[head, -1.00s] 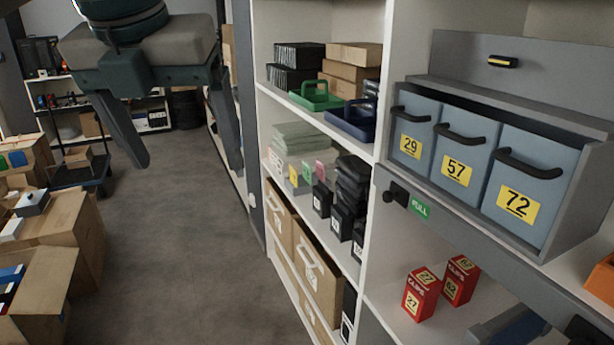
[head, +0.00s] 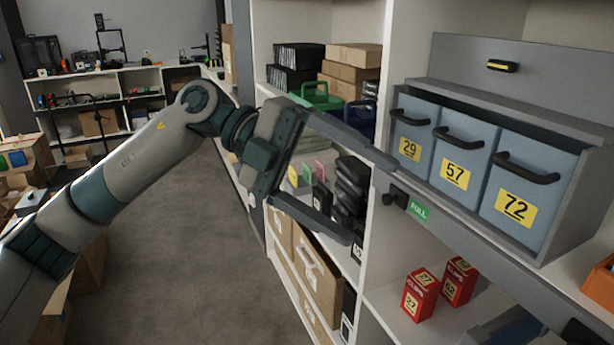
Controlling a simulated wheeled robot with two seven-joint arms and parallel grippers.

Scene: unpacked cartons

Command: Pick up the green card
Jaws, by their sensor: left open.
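A small green card (head: 418,209) with white lettering sits at the front edge of the right-hand shelf unit, just right of a black knob-like piece (head: 395,195). A small green piece (head: 306,173) also stands between a yellow and a pink one on the left shelf. My left gripper (head: 371,203) is open and empty. Its two fingers point right, with the tips a little left of the black piece and the lettered green card. The gripper hides part of the left shelves. My right gripper is not in view.
Grey-blue bins (head: 456,160) numbered 29, 57 and 72 stand above the lettered card. Two red boxes (head: 420,295) stand on the shelf below. A white upright post (head: 377,250) divides the shelves. The floor (head: 190,270) is clear.

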